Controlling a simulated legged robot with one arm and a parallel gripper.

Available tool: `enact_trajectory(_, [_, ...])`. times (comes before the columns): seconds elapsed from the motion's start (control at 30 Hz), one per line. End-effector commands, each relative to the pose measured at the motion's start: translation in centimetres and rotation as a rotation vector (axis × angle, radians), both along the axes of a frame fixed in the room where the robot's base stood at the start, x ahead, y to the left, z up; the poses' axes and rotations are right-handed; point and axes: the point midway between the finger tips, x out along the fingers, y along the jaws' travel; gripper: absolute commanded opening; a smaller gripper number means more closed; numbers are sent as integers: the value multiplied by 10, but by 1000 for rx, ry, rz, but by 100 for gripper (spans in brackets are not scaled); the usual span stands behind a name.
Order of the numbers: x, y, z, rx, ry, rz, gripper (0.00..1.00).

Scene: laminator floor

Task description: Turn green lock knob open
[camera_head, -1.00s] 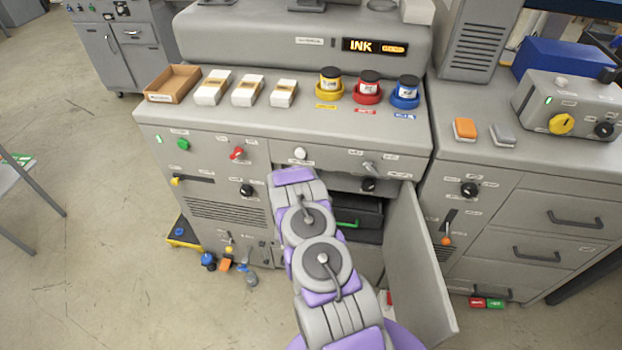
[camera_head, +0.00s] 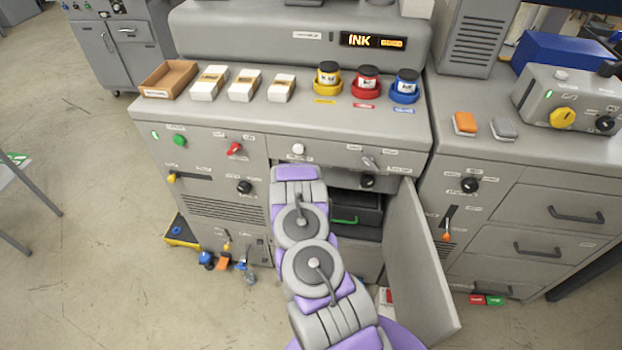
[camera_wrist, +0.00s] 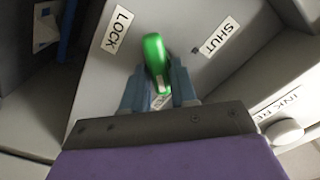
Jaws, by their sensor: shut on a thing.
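The green lock knob (camera_wrist: 154,52) stands out from a grey panel in the wrist view. It is an elongated handle with a white mark near its lower end. My gripper (camera_wrist: 158,68) has one blue-grey finger on each side of the knob and is shut on it. A LOCK label (camera_wrist: 117,29) is at the knob's upper left and a SHUT label (camera_wrist: 220,37) at its upper right. The knob's upper end lies between them. A third label below is mostly hidden by the fingers. In the head view, my arm hides the gripper and the knob.
A grey cabinet door (camera_head: 422,262) stands open to the right of my arm. Behind the arm is an open bay with a green-handled dark drawer (camera_head: 358,208). A white knob (camera_wrist: 287,132) is at lower right in the wrist view. Ink jars stand on the counter above.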

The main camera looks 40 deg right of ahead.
Motion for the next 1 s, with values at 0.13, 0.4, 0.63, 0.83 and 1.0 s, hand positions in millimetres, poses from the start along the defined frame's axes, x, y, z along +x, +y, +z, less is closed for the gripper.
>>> enact_trajectory(0.13, [1,0,1,0,-3,2,0])
enact_trajectory(0.4, [1,0,1,0,-2,1,37])
enact_trajectory(0.63, [0,0,1,-1,0,1,53])
enact_trajectory(0.83, [-1,1,0,0,0,0,53])
enact_trajectory(1.0, [-10,13,0,2,4,1,53])
